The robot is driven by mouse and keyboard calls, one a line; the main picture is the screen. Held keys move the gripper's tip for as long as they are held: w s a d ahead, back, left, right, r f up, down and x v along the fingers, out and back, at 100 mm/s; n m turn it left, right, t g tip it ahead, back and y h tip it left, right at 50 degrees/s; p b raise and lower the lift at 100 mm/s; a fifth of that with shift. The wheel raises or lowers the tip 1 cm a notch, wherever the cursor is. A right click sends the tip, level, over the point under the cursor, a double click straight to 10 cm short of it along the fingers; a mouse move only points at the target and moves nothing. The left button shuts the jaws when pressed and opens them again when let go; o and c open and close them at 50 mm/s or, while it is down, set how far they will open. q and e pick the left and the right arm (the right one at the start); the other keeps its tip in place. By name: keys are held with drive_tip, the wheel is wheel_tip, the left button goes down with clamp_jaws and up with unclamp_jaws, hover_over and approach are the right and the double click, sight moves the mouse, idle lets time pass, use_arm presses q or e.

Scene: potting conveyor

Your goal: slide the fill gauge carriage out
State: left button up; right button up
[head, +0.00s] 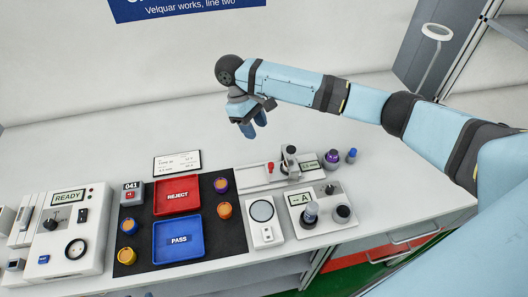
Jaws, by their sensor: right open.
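The fill gauge (250,177) looks like a long white base at the back right of the workstation. Its carriage (291,165) seems to be the grey and black upright block on it, right of a small red knob (270,167). A small green display sits at the base's right end. My right gripper (252,130) is open and empty, with blue fingers pointing down. My left gripper is not in view.
A black mat (204,250) holds a red REJECT tray (177,182), a blue PASS tray (158,252) and several orange and purple pots. Panels with knobs stand right of it; a READY machine (84,248) is left. Purple and blue items (332,157) stand beside the gauge. The back table is clear.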

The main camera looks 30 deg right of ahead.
sight(271, 164)
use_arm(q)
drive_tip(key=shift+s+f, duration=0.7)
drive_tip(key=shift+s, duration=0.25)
use_arm(e)
drive_tip(key=x, duration=1.3)
drive_tip(key=shift+s+f, duration=0.15)
drive_tip(key=shift+s, duration=0.1)
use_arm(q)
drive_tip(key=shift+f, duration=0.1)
use_arm(e)
clamp_jaws()
